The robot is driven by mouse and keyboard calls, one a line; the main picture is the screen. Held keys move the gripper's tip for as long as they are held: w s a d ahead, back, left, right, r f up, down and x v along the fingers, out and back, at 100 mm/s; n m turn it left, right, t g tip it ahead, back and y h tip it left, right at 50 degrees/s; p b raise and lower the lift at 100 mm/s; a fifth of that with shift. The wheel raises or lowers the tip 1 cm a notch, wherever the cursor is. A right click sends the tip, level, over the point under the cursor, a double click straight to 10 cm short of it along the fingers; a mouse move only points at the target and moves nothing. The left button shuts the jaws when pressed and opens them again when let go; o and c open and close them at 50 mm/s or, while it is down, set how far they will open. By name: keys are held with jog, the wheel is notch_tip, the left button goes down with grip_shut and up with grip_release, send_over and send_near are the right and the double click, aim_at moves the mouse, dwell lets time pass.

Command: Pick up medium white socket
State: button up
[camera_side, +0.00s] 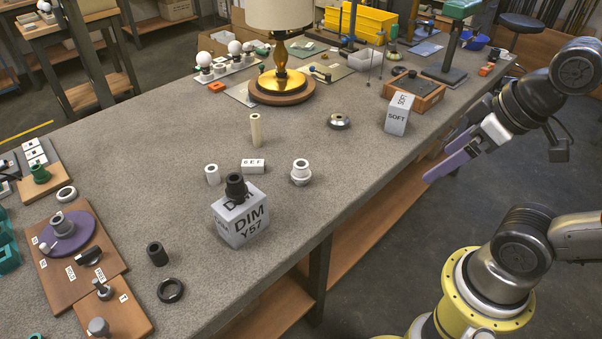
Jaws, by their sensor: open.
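Two white sockets stand on the grey worktop: a short plain ring-like one (212,174) left of centre and a wider flanged one (300,171) to its right. A taller, slim cream cylinder (255,130) stands behind them. Which of these is the medium socket, I cannot tell for certain. My gripper (438,158) has purple fingers and is at the right, around the table's right edge, well apart from the sockets. It is open, with nothing seen between its fingers.
A SOFT box (397,116) and a lamp (281,60) stand farther back. Bare worktop lies right of the flanged socket.

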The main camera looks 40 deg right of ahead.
jog(key=w+r+n, duration=0.8)
jog(key=w, duration=0.2)
jog(key=n+g+h, duration=0.2)
jog(key=n+g, duration=0.4)
jog(key=n, duration=0.2)
send_over(301, 168)
jog(key=w+a, duration=0.1)
notch_tip(301, 168, down, 16)
jog(key=f, duration=0.4)
jog(key=d+f, duration=0.1)
jog(key=f, duration=0.2)
jog(key=shift+w+d+f, duration=0.1)
jog(key=shift+d+f, duration=0.1)
jog(key=shift+f, duration=0.9)
jog(key=shift+s+d+f, duration=0.1)
jog(key=shift+d+f, duration=0.1)
jog(key=shift+f, duration=0.85)
jog(key=shift+w+d+f, duration=0.1)
jog(key=shift+d+f, duration=0.1)
jog(key=shift+f, duration=0.9)
